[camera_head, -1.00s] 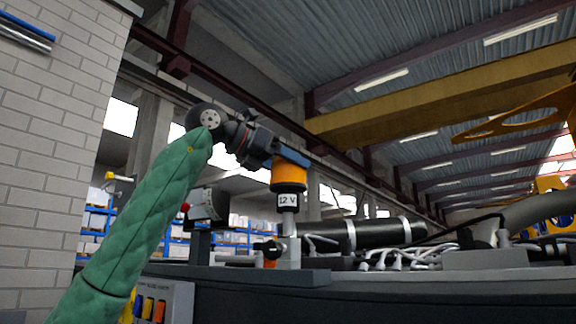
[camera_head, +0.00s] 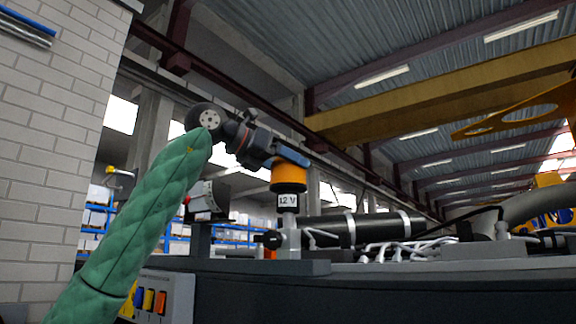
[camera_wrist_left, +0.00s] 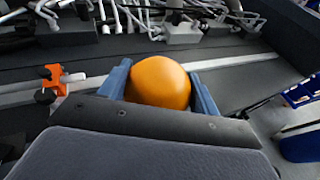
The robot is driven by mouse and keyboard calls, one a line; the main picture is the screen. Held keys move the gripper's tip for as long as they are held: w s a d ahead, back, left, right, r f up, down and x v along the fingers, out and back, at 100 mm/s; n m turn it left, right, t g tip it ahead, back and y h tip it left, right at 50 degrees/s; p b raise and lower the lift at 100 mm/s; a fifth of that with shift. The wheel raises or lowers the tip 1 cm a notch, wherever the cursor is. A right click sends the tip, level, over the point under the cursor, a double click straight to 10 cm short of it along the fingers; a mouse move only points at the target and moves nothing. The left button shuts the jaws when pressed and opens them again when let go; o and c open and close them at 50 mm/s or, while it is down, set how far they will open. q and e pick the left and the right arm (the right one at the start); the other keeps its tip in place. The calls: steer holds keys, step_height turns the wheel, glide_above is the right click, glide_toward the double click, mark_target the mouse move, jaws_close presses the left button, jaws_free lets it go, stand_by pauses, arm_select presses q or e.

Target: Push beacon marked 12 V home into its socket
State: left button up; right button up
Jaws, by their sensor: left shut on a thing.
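The beacon marked 12 V (camera_head: 289,179) has an orange dome above a dark base with a white 12 V label, and it stands upright on top of a grey post (camera_head: 289,226). My left gripper (camera_head: 290,158) is shut on the orange dome from the upper left, with blue fingers on both sides. In the left wrist view the orange dome (camera_wrist_left: 158,82) sits between the two blue fingers (camera_wrist_left: 160,88). The beacon's lower end and the socket are hidden there; in the head view I cannot tell how deep the base sits. My right gripper is not in view.
An orange and black clamp (camera_wrist_left: 55,82) is beside the post. A thick black cylinder (camera_head: 365,229) and white hoses (camera_head: 400,250) lie to the right on the dark chassis deck (camera_head: 420,285). A grey lamp-like unit (camera_head: 208,200) stands left of the post.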

mark_target(274, 171)
arm_select(q)
steer(key=shift+f+b, duration=0.95)
steer(key=shift+f, duration=0.4)
steer(key=o, duration=1.4)
steer(key=b+v, duration=0.2)
steer(key=v, duration=0.4)
steer(key=shift+s+a, duration=0.1)
steer(key=shift+a, duration=0.05)
steer(key=shift+b+v, duration=0.3)
steer(key=shift+v, duration=0.45)
